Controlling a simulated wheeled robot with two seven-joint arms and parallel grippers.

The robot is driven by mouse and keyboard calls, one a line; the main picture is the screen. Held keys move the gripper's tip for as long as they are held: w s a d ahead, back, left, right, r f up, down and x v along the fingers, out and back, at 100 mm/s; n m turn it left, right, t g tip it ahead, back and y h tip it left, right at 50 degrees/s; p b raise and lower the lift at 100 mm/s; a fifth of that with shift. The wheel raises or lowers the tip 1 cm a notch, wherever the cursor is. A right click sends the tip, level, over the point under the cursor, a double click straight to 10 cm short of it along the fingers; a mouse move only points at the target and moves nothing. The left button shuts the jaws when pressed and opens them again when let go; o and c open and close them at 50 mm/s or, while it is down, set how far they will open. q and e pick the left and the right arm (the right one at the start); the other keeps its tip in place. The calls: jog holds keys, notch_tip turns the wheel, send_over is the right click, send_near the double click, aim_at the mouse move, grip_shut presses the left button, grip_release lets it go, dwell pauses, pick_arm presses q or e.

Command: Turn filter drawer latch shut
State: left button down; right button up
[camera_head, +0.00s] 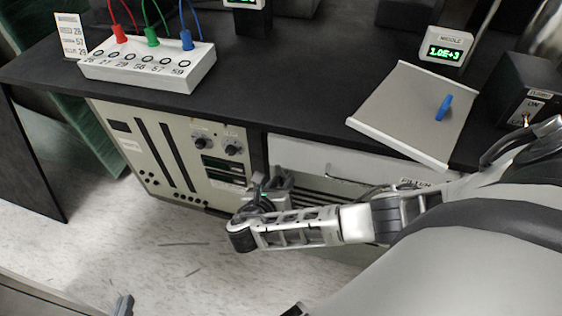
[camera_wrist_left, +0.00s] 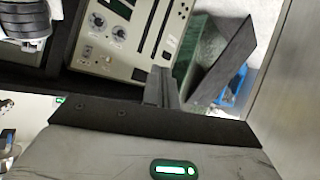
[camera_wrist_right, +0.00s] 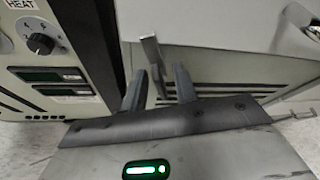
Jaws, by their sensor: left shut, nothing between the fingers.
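The white filter drawer (camera_head: 300,158) is under the black bench top, right of the beige instrument panel, with a handle and a partly covered FILTER label (camera_head: 415,183). In the right wrist view the drawer front (camera_wrist_right: 215,25) fills the upper right. A grey metal latch lever (camera_wrist_right: 151,55) stands near upright, slightly tilted, at the drawer's left edge. My right gripper (camera_wrist_right: 160,78) is open, with a finger either side of the lever; contact is unclear. In the head view my right gripper (camera_head: 268,183) hides the latch. My left gripper (camera_wrist_left: 161,78) is shut and empty, low at the left (camera_head: 123,304).
The beige panel (camera_head: 160,150) with knobs is left of the drawer. On the black bench top (camera_head: 290,65) are a white socket box (camera_head: 150,68) with coloured plugs, a grey tray (camera_head: 400,110) with a blue peg, and a small display (camera_head: 445,50).

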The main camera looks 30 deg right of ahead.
grip_shut()
jog(key=shift+s+r+p, duration=0.1)
jog(key=shift+r+p, duration=0.1)
jog(key=shift+p, duration=0.35)
jog(key=shift+r+m+y+p, duration=0.1)
jog(key=shift+m+y+p, duration=0.2)
jog(key=shift+m+p, duration=0.3)
jog(key=shift+m+t+p, duration=0.3)
jog(key=shift+m, duration=0.1)
jog(key=shift+d+f+m+t+y, duration=0.1)
jog(key=shift+f+m+t+y, duration=0.2)
jog(key=shift+m+y, duration=0.2)
pick_arm(q)
jog(key=shift+s+a+r, duration=0.1)
jog(key=shift+r, duration=0.45)
jog(key=shift+r, duration=0.15)
pick_arm(e)
grip_release()
